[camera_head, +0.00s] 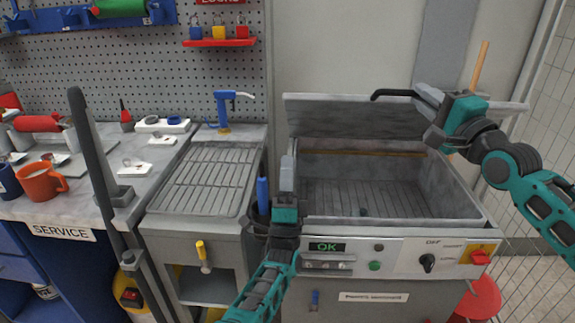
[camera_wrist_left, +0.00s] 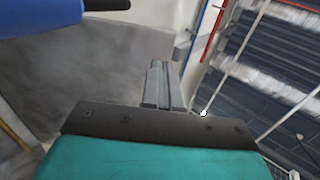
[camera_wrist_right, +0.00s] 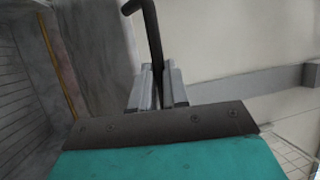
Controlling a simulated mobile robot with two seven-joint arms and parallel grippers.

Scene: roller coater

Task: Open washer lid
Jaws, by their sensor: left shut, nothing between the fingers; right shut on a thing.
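The washer (camera_head: 465,195) is a grey metal basin with a slatted floor. Its lid (camera_head: 335,116) stands raised along the back edge, and the basin is open to view. My right gripper (camera_head: 428,100) is at the right part of the lid's upper edge, shut on a dark bent rod (camera_head: 388,94). The rod also shows between the fingers in the right wrist view (camera_wrist_right: 152,40). I cannot tell whether the rod is fixed to the lid. My left gripper (camera_head: 287,172) is shut and empty, pointing up at the washer's front left corner.
A blue handle (camera_head: 262,192) stands just left of my left gripper. The control panel (camera_head: 400,257) shows a green OK. A drain tray (camera_head: 205,180) and a service bench (camera_head: 85,205) with an orange mug (camera_head: 40,182) lie left. A wooden stick (camera_head: 480,62) rises behind my right gripper.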

